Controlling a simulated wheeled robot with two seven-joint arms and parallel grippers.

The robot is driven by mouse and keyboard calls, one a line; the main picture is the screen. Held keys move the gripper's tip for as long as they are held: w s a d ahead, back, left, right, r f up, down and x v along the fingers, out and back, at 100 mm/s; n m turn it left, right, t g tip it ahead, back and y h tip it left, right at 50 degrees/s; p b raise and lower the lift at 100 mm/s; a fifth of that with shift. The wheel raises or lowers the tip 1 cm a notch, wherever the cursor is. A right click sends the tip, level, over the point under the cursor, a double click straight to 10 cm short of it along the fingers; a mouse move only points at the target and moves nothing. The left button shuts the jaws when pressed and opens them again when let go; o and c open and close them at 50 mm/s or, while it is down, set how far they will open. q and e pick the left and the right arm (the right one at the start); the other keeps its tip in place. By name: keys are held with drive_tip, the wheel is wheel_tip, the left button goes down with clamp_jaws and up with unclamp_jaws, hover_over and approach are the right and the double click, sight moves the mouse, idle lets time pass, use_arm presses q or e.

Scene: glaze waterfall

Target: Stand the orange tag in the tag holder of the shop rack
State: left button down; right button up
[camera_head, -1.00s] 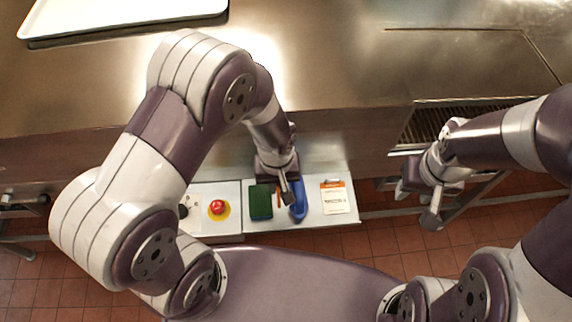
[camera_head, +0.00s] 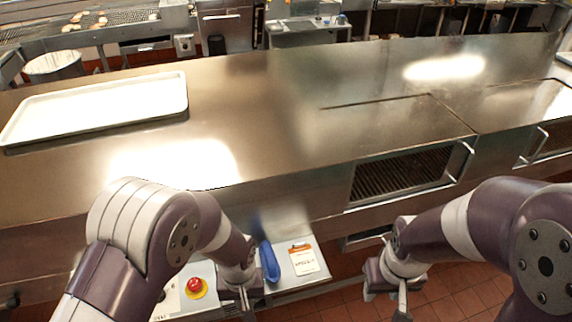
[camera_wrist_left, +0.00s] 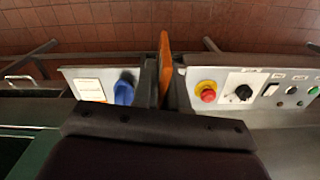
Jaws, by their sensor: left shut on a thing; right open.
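The orange tag (camera_wrist_left: 165,62) stands upright between the fingers of my left gripper (camera_wrist_left: 160,88) in the left wrist view. In the head view my left gripper (camera_head: 244,300) is low over the front ledge, left of a blue object; the tag is hidden there. My right gripper (camera_head: 402,296) hangs at the right, in front of the counter, open and empty. I cannot make out the shop rack or its tag holder in either view.
The ledge carries a red button (camera_head: 195,285), the blue object (camera_head: 269,262) and a white card with an orange top (camera_head: 302,260). A steel counter (camera_head: 290,140) lies behind, mostly clear, with a white tray (camera_head: 95,108) at left. Tiled floor (camera_head: 455,300) is at lower right.

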use_arm(q)
drive_tip(key=w+a+f+m, duration=0.1)
drive_tip(key=w+a, duration=0.8)
drive_tip(key=w, duration=0.2)
drive_tip(key=shift+w+a+f, duration=0.2)
drive_tip(key=shift+w+a, duration=0.1)
drive_tip(key=shift+w, duration=0.05)
use_arm(e)
drive_tip(key=shift+w+f, duration=0.1)
drive_tip(key=shift+w, duration=0.25)
use_arm(q)
drive_tip(key=shift+s, duration=0.1)
